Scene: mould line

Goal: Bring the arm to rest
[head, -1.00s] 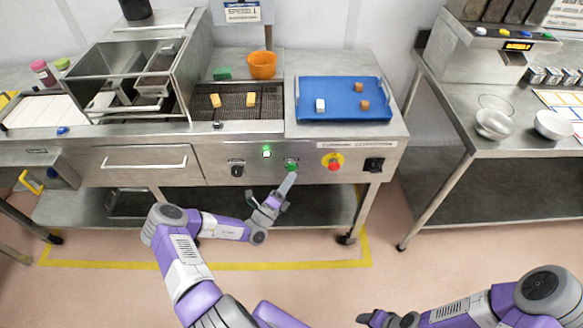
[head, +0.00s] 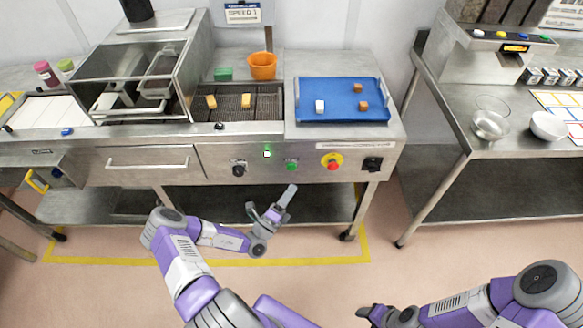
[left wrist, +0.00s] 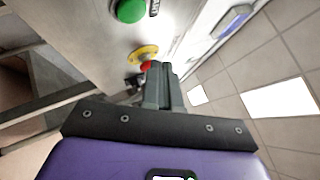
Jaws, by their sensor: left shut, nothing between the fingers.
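My left gripper (head: 291,189) is shut and empty. It hangs in front of the machine, below the green button (head: 292,165) on the front panel, with a gap between them. In the left wrist view its closed fingers (left wrist: 160,72) point toward the panel, with the green button (left wrist: 130,10) at the top. My left arm comes in from the lower left and is bent. My right gripper (head: 364,312) is low at the bottom edge; its finger state is unclear.
The red stop button (head: 332,162) and black switch (head: 372,164) are on the panel. A blue tray (head: 340,84) and an orange cup (head: 262,66) stand on top. The lower shelf (head: 300,205) is behind my left gripper. A second table (head: 465,170) stands right.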

